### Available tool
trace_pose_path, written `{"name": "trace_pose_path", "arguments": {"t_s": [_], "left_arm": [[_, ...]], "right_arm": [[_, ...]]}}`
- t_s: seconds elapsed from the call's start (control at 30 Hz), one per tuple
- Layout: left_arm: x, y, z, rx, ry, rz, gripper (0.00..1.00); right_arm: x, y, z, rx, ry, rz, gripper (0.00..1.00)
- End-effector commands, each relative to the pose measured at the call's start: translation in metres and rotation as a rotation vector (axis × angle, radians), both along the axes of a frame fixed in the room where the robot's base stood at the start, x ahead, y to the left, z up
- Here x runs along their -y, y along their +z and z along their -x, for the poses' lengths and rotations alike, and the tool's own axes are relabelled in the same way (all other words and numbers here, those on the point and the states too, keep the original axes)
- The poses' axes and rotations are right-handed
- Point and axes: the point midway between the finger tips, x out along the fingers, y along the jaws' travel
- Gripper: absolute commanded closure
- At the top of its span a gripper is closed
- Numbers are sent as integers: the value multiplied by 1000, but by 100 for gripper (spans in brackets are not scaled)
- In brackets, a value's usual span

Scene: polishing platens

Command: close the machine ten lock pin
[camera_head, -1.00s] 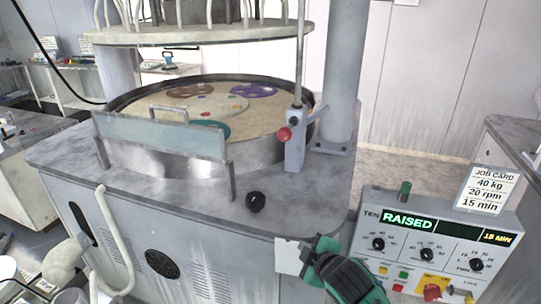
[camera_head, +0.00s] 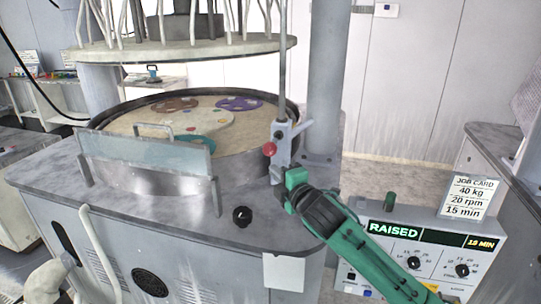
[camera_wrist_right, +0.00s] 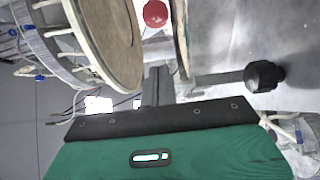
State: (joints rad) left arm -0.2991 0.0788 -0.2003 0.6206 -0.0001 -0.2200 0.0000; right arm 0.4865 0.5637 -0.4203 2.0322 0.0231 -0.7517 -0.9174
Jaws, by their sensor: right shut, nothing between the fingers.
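The lock pin with its red ball knob (camera_head: 269,149) sits on a grey bracket (camera_head: 283,160) beside the polishing pan, at the foot of a thin upright rod. The red knob also shows at the top of the right wrist view (camera_wrist_right: 155,14). My right gripper (camera_head: 285,182), green and dark grey, is just below and right of the knob, in front of the bracket's lower part. It is shut and empty, apart from the knob. In the right wrist view its shut fingers (camera_wrist_right: 158,84) point toward the knob. My left gripper is not in view.
A black knob (camera_head: 242,216) is on the machine top (camera_head: 215,212). A thick column (camera_head: 323,90) rises behind the bracket. A clear guard (camera_head: 145,155) fronts the pan.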

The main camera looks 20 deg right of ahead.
Motion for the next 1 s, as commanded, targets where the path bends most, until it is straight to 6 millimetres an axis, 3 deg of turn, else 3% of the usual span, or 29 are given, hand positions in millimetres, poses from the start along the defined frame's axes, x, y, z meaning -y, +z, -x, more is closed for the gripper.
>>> {"name": "trace_pose_path", "arguments": {"t_s": [0.3,0.5,1.0], "left_arm": [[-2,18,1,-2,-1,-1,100],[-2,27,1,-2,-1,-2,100],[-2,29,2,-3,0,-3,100]], "right_arm": [[-12,2,-58,-2,0,-3,100],[6,1,-80,-2,-1,-1,100],[11,0,-88,-1,1,-1,100]]}}
